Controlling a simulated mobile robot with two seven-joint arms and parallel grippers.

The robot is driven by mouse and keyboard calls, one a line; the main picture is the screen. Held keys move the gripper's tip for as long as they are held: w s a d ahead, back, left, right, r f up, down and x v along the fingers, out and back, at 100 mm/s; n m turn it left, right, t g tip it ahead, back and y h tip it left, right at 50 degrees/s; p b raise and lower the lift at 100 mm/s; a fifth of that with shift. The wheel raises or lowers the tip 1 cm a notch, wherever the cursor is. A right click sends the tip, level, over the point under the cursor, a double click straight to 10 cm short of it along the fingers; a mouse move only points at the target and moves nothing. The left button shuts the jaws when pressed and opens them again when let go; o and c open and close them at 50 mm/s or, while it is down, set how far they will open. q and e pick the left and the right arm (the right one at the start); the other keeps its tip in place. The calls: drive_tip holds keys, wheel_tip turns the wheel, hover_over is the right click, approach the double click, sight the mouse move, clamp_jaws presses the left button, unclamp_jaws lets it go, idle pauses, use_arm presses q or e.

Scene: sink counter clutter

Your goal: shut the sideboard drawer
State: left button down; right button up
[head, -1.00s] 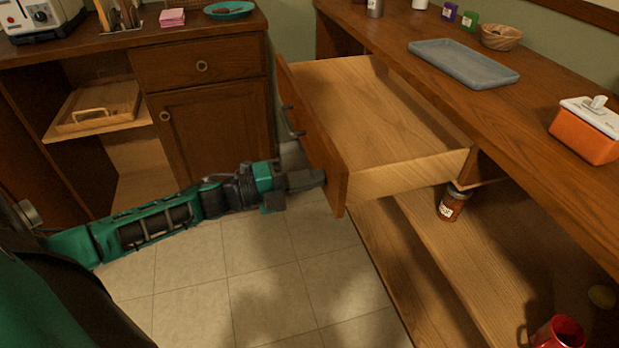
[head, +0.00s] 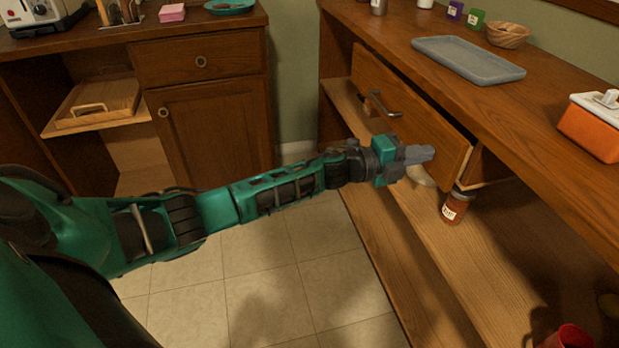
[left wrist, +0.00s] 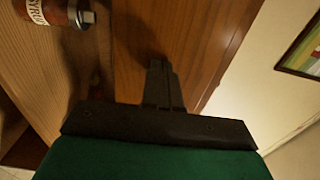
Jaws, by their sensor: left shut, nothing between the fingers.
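The drawer's inside is hidden. My right gripper is not in view.
A syrup jar (head: 457,205) stands on the shelf below the drawer, close to my left gripper. A grey tray (head: 468,60), a basket (head: 507,36) and an orange-and-white container (head: 592,125) stand on top. A red mug (head: 568,338) is low at right. The tiled floor is clear.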

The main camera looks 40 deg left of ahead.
use_arm(q)
drive_tip(key=x, duration=0.3)
drive_tip(key=shift+r+b, duration=0.2)
drive_tip(key=shift+b, duration=0.1)
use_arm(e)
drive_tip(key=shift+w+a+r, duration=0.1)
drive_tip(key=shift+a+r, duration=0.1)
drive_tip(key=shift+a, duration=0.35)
use_arm(q)
drive_tip(key=shift+r, duration=0.1)
